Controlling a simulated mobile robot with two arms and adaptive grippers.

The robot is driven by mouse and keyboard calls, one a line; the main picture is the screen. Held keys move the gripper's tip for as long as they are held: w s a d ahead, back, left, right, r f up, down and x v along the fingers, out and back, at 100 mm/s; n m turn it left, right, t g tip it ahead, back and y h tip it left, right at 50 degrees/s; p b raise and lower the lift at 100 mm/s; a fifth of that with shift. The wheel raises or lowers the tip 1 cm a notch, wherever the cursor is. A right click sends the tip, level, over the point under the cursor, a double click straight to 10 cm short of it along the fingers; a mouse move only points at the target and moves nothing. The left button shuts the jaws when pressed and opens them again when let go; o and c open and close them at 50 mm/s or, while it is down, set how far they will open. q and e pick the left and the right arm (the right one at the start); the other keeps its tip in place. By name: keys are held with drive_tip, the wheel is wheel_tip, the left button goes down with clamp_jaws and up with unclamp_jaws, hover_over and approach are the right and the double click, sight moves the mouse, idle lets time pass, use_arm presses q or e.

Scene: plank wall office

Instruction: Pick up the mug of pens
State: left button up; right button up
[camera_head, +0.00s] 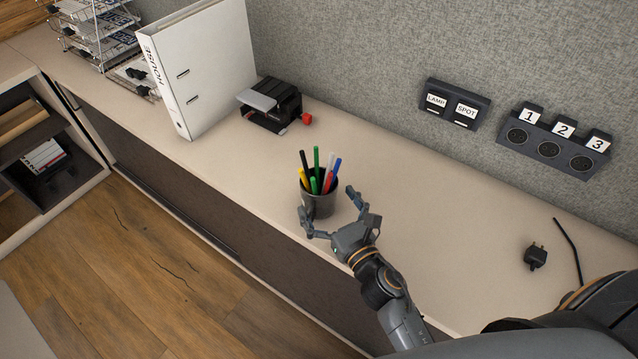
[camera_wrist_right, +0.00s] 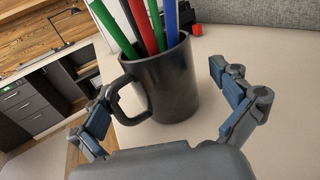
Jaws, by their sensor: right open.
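A dark grey mug (camera_head: 318,203) stands upright on the beige counter (camera_head: 420,235), near its front edge. It holds several pens (camera_head: 318,172) in green, black, red, blue, yellow and white. My right gripper (camera_head: 332,214) is open at the mug, with one finger on each side. In the right wrist view, the mug (camera_wrist_right: 172,88) stands between the open fingers of my right gripper (camera_wrist_right: 165,110). Its handle points left, close to the left finger; I cannot tell whether they touch. The right finger is apart from the mug. My left gripper is not in view.
A white binder (camera_head: 200,65) and a black device with a red knob (camera_head: 270,105) stand behind left of the mug. A black plug (camera_head: 535,257) lies at the right. Switches (camera_head: 454,106) and sockets (camera_head: 553,140) are on the grey partition.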

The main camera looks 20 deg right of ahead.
sight(319, 189)
drive_tip(key=w, duration=0.3)
drive_tip(key=shift+w+a+r+p, duration=0.15)
drive_tip(key=shift+w+a+p, duration=0.15)
drive_tip(key=c, duration=1.4)
drive_tip(key=shift+r, duration=0.1)
drive_tip(key=shift+c, duration=1)
drive_tip(key=shift+r, duration=0.1)
